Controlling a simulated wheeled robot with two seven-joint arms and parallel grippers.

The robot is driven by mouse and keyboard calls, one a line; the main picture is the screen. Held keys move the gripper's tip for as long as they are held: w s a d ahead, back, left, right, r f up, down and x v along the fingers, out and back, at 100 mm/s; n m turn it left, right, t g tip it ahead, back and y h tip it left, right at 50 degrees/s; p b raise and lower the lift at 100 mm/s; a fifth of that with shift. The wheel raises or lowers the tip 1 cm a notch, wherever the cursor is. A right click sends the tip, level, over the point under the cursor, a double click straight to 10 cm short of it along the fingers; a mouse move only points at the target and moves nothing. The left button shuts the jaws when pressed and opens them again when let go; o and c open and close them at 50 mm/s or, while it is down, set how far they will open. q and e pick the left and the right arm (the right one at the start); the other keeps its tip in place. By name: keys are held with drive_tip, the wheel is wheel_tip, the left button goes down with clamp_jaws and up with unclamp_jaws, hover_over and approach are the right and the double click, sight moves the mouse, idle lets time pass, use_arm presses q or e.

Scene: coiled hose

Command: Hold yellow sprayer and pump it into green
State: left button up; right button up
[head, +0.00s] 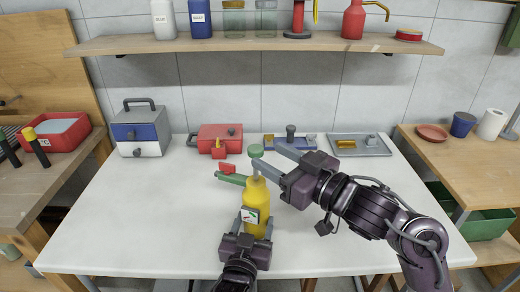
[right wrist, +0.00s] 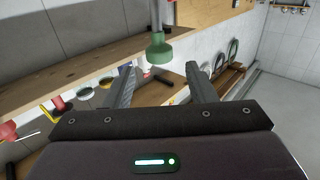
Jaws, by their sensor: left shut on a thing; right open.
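The yellow sprayer (head: 257,197) stands upright near the front middle of the white table. Its green pump knob (head: 256,150) sits on top, and a green spout with a red part (head: 229,177) points left. A small gauge (head: 249,215) with a pale face is on its front; its needle is too small to read. My left gripper (head: 254,229) is shut on the sprayer's lower body. My right gripper (head: 264,153) is open at the height of the knob. In the right wrist view the green knob (right wrist: 158,49) shows between and beyond the open fingers.
A wooden shelf (head: 258,43) with bottles runs above. The table's left and right parts are clear.

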drive_tip(key=v, duration=0.6)
drive_tip(key=shift+s+d, duration=0.2)
drive_tip(key=shift+d, duration=0.05)
drive_tip(key=shift+a+r, duration=0.1)
drive_tip(key=c, duration=0.4)
drive_tip(key=shift+w+a+n+g+y, duration=0.25)
drive_tip(key=shift+n+g+y, duration=0.05)
drive_tip(key=shift+n+g, duration=0.1)
drive_tip(key=shift+c, duration=0.8)
drive_tip(key=w+a+n+g+y, duration=0.1)
drive_tip(key=n, duration=0.1)
drive_tip(key=w+a+n+g+y, duration=0.1)
drive_tip(key=a+g, duration=0.1)
drive_tip(key=shift+w+r+n, duration=0.25)
drive_tip(key=shift+w+n, duration=0.1)
drive_tip(key=shift+n, duration=0.05)
clamp_jaws()
drive_tip(key=w+d+r+n+g, duration=0.5)
drive_tip(key=d+r+g, duration=0.2)
drive_tip(key=r+g, duration=0.15)
drive_tip(key=a+f, duration=0.7)
drive_tip(key=a, duration=0.2)
drive_tip(key=shift+a, duration=0.2)
